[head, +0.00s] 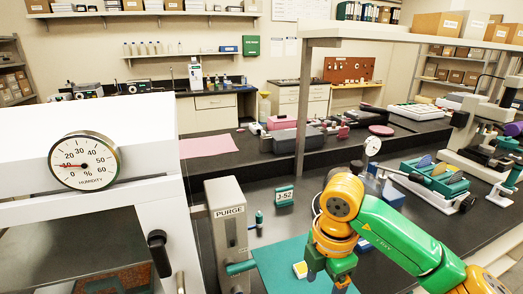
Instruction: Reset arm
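My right arm comes in from the lower right, orange and green. Its gripper (329,277) points down over a teal mat (283,262) on the dark bench; the picture's lower edge cuts it off, so I cannot tell whether its fingers are apart or hold anything. A small yellow and white item (300,270) shows just left of it. My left gripper is not in view. No part is clearly recognisable as the arm to be reset. A microscope-like instrument (490,130) stands at the far right, apart from my gripper.
A white cabinet with a humidity dial (85,161) fills the left. A grey PURGE box (230,230) with a teal handle (240,267) stands beside the mat. A J-52 sign (284,196), a small round gauge (372,146) and a green rack (435,178) stand on the bench. A shelf post (303,110) rises behind.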

